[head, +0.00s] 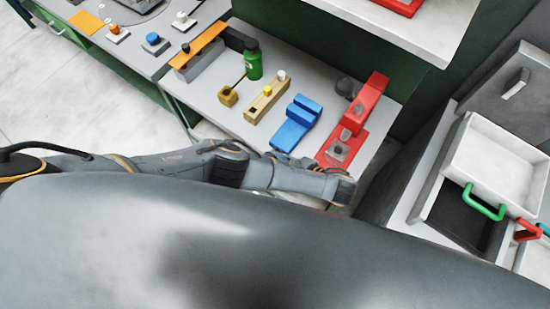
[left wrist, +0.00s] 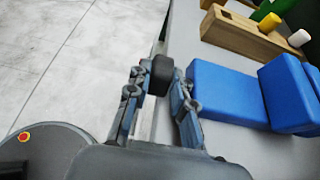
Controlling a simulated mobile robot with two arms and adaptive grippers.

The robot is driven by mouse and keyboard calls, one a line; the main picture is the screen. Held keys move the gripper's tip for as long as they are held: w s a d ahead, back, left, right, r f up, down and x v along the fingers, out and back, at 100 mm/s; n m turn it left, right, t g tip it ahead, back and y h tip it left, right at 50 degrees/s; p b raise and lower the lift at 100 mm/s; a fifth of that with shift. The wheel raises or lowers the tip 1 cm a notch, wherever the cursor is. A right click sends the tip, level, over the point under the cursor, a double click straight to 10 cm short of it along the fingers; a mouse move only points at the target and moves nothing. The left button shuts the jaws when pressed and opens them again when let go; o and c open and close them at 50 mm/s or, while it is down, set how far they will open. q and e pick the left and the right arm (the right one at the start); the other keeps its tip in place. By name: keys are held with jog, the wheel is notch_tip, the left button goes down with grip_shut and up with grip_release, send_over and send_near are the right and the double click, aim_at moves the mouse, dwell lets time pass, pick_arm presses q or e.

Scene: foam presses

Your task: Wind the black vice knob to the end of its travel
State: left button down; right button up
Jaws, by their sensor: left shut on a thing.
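In the left wrist view a black knob (left wrist: 162,75) sits between the fingertips of my left gripper (left wrist: 158,88), which is shut on it. The knob is close to the near end of a blue vice-like block (left wrist: 228,92), over the table's edge; the joint between them is hidden by a finger. In the head view the blue block (head: 297,122) lies on the bench with my left arm along the front edge. My left fingertips and the held knob cannot be made out there. My right gripper is not in view.
A wooden block (head: 268,100) with yellow and white pegs stands left of the blue block. A red press (head: 357,118) stands right, a dark round part (head: 346,88) beside it. A green bottle (head: 253,62) is farther back. Open floor (left wrist: 75,55) lies beside the bench.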

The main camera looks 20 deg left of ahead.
pick_arm(q)
jog(key=c, duration=1.4)
grip_release()
jog(key=shift+c, duration=0.2)
jog(key=shift+w+h, duration=0.1)
jog(key=shift+h, duration=0.2)
